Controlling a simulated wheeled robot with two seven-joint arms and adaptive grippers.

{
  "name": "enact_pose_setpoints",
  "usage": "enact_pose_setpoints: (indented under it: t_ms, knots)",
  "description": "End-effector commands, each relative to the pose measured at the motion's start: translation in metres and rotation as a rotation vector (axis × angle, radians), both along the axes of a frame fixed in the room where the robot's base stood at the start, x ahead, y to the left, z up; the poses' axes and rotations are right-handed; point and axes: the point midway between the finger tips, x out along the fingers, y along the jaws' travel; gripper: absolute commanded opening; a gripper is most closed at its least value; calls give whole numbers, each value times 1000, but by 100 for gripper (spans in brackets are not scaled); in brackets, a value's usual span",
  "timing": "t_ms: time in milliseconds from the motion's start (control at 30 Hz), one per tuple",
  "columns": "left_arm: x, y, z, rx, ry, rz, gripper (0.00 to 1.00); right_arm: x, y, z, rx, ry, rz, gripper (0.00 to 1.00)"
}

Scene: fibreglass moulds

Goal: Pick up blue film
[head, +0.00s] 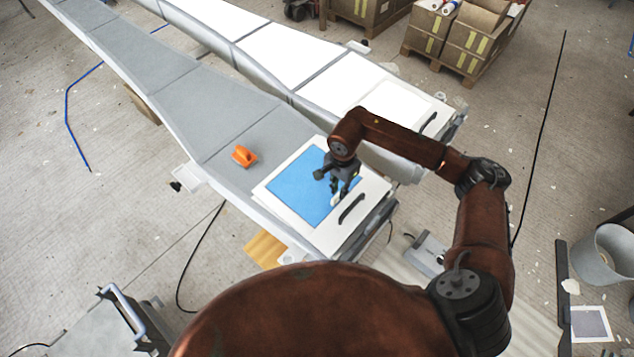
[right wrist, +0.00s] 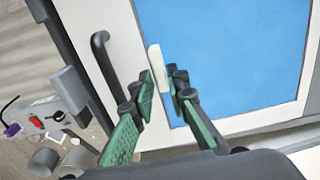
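The blue film (head: 303,187) lies flat on a white board at the near end of the grey mould; it also fills the upper right of the right wrist view (right wrist: 235,55). A small cream tab (right wrist: 159,68) stands at the film's edge. My right gripper (head: 336,198) is over the film's right part in the head view. In the right wrist view its green-padded fingers (right wrist: 161,84) stand apart on either side of the tab. I see no clear grip on it. The gripper hides part of the film. My left gripper is not in view.
An orange tool (head: 244,156) sits on the grey mould (head: 215,115), left of the film. A black handle (head: 351,208) stands on the white board (head: 372,194), right of the gripper. A second, white-topped mould (head: 290,55) runs behind. Cartons (head: 470,45) stand farther back.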

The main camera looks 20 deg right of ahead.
Motion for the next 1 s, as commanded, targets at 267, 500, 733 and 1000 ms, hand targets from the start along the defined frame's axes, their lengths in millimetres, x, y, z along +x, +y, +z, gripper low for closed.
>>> enact_pose_setpoints:
  t_ms: [267,500,733,1000]
  knots:
    - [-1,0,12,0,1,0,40,-2,2,-31,2,1,-2,14]
    - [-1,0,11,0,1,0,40,-2,1,-33,1,-1,-3,14]
    - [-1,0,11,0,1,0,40,-2,0,-33,0,0,-4,0]
    - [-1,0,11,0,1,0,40,-2,0,-33,1,-1,-5,0]
